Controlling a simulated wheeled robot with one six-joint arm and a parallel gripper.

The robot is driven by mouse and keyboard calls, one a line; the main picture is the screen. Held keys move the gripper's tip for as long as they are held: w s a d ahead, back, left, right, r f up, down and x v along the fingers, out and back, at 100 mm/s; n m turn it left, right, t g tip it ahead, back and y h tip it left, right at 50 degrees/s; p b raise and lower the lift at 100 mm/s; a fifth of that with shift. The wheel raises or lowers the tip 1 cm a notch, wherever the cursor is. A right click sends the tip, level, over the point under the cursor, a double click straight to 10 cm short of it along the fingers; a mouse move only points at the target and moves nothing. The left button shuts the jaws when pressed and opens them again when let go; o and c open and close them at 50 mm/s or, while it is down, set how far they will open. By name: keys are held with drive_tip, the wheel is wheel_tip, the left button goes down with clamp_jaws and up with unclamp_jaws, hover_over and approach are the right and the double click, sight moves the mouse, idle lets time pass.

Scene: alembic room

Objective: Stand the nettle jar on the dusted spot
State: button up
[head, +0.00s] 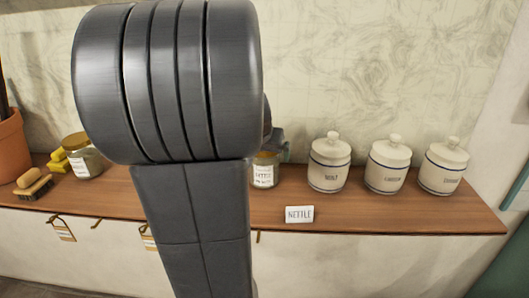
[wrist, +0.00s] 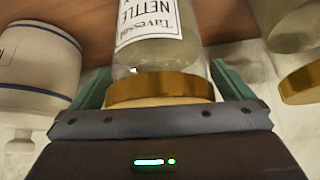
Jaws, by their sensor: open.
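The nettle jar (wrist: 150,52) is clear glass with a gold lid and a white label reading NETTLE. In the wrist view it appears upside down, between the green fingers of my gripper (wrist: 161,74), which is open with a finger on either side near the lid. I cannot tell whether the fingers touch the jar. In the head view a jar with a gold lid and white label (head: 264,173) stands on the shelf, partly hidden by my arm, with my gripper (head: 275,143) just above it. I cannot make out a dusted spot.
The wooden shelf (head: 400,212) bears a NETTLE card (head: 299,214) at its front edge. White lidded jars (head: 330,163) stand to the right. At left are another gold-lidded jar (head: 84,160), a brush (head: 34,187) and a terracotta pot (head: 11,147). My arm hides the middle.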

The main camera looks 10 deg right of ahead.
drive_tip(key=v, duration=1.2)
drive_tip(key=shift+b, duration=0.3)
